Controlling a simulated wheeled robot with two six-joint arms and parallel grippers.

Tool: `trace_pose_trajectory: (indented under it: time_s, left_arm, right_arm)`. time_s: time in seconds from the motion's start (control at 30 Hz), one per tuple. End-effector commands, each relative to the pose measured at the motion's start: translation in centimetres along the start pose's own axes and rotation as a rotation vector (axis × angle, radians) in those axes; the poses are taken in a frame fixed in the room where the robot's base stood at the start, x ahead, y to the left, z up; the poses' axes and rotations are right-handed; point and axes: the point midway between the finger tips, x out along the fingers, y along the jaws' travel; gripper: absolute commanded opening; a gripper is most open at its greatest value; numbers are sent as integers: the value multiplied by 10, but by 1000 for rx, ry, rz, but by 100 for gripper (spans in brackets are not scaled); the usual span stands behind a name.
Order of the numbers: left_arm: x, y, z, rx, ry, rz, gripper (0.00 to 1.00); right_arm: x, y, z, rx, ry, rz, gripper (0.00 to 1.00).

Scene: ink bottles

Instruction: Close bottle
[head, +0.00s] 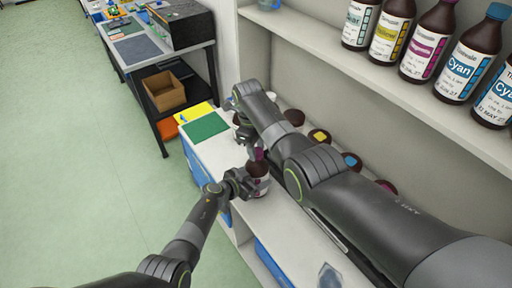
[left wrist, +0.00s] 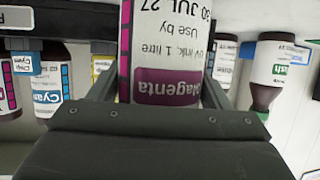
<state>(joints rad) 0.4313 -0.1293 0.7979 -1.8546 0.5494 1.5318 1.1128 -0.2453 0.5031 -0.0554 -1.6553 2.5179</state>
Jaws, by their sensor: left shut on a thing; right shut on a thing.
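A dark brown ink bottle (head: 260,186) with a white label stands out in front of the lower shelf in the head view. In the left wrist view the bottle (left wrist: 168,50) shows a magenta band reading Magenta, upside down in the picture. My left gripper (head: 245,183) is shut on its body from the left. My right gripper (head: 250,147) comes down over the bottle's top and is shut on a small magenta cap (head: 258,154). My right arm hides part of this gripper. I cannot tell whether the cap touches the bottle's neck.
More bottles, such as a cyan one (head: 469,62), line the upper shelf (head: 385,72). Several capped bottles, one with a yellow mark (head: 319,137), stand behind my right arm. A green sheet (head: 205,128) lies left of the grippers.

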Motion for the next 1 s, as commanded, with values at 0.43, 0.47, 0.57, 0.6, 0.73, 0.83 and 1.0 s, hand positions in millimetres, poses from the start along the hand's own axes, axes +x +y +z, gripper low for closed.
trace_pose_trajectory:
  time_s: [0.43, 0.47, 0.57, 0.6, 0.73, 0.83, 1.0]
  left_arm:
    - [0, 0, 1, -1, -2, 1, 8]
    - [0, 0, 1, -1, -2, 1, 8]
    - [0, 0, 1, -1, -2, 1, 8]
    - [0, 0, 1, -1, -2, 1, 8]
    - [0, 0, 1, -1, -2, 1, 8]
    - [0, 0, 1, -1, -2, 1, 8]
    - [0, 0, 1, -2, -2, 1, 8]
  right_arm:
    - [0, -1, 0, -5, -1, -3, 58]
    - [0, 0, 0, -5, -1, -3, 58]
    - [-3, 0, 0, -6, -1, -3, 58]
    - [-6, -1, 0, -6, -2, -4, 58]
    - [-24, 0, -2, -6, -4, -5, 58]
    - [-36, 0, -4, -6, -3, -4, 58]
    - [-45, 0, -5, -7, -1, -2, 58]
